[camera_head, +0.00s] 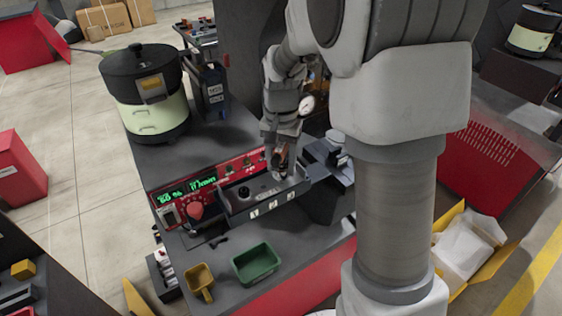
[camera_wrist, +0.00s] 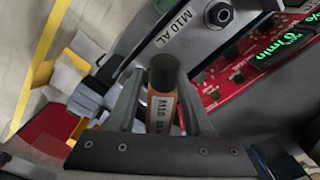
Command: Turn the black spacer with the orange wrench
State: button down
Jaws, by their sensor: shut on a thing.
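My gripper (camera_head: 281,172) is above the right part of a grey fixture (camera_head: 262,211) with numbered white labels. In the wrist view my gripper (camera_wrist: 160,100) is shut on an orange cylinder with a black end, which appears to be the orange wrench (camera_wrist: 161,108); its label starts with M10. A little orange also shows at the gripper in the head view (camera_head: 281,155). A round black piece, likely the black spacer (camera_wrist: 219,14), sits on the grey plate marked M10 AL, apart from the wrench. It appears as a small dark piece in the head view (camera_head: 243,192). The wrench's working end is unclear.
A red control panel (camera_head: 205,190) with green displays and a red knob is left of the fixture. A round bowl feeder (camera_head: 148,95) stands behind it. A green bin (camera_head: 256,265) and a yellow scoop-like bin (camera_head: 200,281) are in front.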

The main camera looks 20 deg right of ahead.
aim_at(281, 146)
jog(key=shift+m, duration=0.3)
jog(key=shift+m, duration=1.2)
jog(key=shift+r+p, duration=0.15)
jog(key=shift+p, duration=0.2)
jog(key=shift+r+p, duration=1.8)
jog(key=shift+r, duration=0.6)
